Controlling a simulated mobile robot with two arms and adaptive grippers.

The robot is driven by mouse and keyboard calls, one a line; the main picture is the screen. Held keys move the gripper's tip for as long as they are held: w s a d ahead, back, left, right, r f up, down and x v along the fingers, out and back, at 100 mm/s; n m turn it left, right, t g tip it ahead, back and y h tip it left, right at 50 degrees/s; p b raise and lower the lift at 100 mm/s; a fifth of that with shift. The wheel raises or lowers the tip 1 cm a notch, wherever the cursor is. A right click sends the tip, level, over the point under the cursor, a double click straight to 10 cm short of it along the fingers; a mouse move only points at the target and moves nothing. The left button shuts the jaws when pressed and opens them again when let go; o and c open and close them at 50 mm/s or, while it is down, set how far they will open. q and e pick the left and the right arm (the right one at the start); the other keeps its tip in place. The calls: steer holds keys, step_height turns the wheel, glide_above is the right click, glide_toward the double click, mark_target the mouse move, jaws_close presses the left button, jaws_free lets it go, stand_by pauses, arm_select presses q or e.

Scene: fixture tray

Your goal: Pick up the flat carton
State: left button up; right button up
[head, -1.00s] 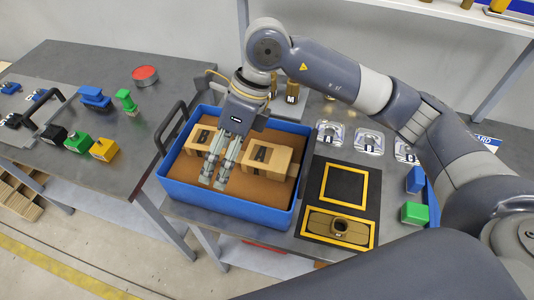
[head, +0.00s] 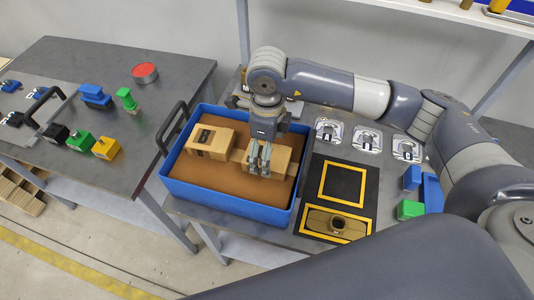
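Two brown cartons lie in a blue crate (head: 232,208) with a brown floor. The left carton (head: 212,141) has a dark label on its side and stands free. The right carton (head: 284,162) is partly hidden by my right gripper (head: 259,171), which points down with its fingertips over or against that carton. A small tan edge (head: 236,155) shows just left of the fingers; I cannot tell which piece it belongs to. I cannot tell whether the fingers are open or shut, or touching. My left gripper is not in view.
Right of the crate are a black mat with yellow frames (head: 343,184), a brown part (head: 337,223) and several silver fixtures (head: 367,138). Green (head: 410,209) and blue blocks stand farther right. A left table (head: 130,77) holds coloured parts and a red disc (head: 145,72).

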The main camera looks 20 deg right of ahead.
steer(key=shift+f+p, duration=0.3)
steer(key=shift+f, duration=1.05)
steer(key=c, duration=1.3)
steer(key=shift+r, duration=0.1)
